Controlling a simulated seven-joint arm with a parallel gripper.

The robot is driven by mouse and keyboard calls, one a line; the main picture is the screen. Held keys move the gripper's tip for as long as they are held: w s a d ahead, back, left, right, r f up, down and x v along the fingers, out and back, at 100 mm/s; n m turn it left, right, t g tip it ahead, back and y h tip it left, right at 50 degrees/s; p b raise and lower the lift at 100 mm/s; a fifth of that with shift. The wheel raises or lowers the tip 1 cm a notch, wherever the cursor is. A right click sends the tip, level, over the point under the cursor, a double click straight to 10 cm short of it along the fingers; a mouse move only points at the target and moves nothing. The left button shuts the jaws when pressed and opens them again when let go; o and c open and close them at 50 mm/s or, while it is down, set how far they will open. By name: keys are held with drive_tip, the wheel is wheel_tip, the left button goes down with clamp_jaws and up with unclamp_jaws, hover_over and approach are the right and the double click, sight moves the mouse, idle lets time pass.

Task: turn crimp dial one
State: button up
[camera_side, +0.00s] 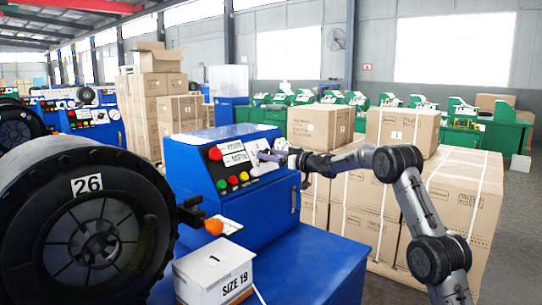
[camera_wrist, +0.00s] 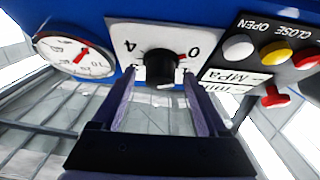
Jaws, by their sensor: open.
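The crimp dial, a black round knob (camera_wrist: 163,66), sits on a white scale plate (camera_wrist: 125,33) marked with numbers including 4 and 0. It is on the blue crimper (camera_side: 265,212), the machine beside the reel marked 26. My gripper (camera_wrist: 158,82) is open, its two purple fingers reaching toward the panel on either side of the knob. The knob shows between the fingertips; I cannot tell whether they touch it. In the side view my gripper (camera_side: 271,158) is at the panel's right end and hides the knob.
A round gauge (camera_wrist: 75,55) and a button panel (camera_wrist: 270,50) with a red switch (camera_wrist: 275,97) flank the dial. A black reel (camera_side: 75,225) and a white box marked SIZE 19 (camera_side: 213,275) stand in front. Stacked cartons (camera_side: 365,205) crowd my arm at right.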

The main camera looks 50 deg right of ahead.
clamp_jaws()
idle(0.4)
drive_tip(key=shift+m, duration=0.3)
drive_tip(key=shift+a+m+h, duration=0.15)
drive_tip(key=shift+m+h, duration=0.75)
drive_tip(key=shift+m, duration=0.3)
drive_tip(key=shift+r+m+g+h, duration=0.1)
drive_tip(key=shift+m+g+h, duration=0.2)
drive_tip(key=shift+m+h, duration=0.65)
drive_tip(key=shift+m+g+h, duration=0.3)
drive_tip(key=shift+m+h, duration=0.15)
drive_tip(key=shift+m, duration=1)
unclamp_jaws()
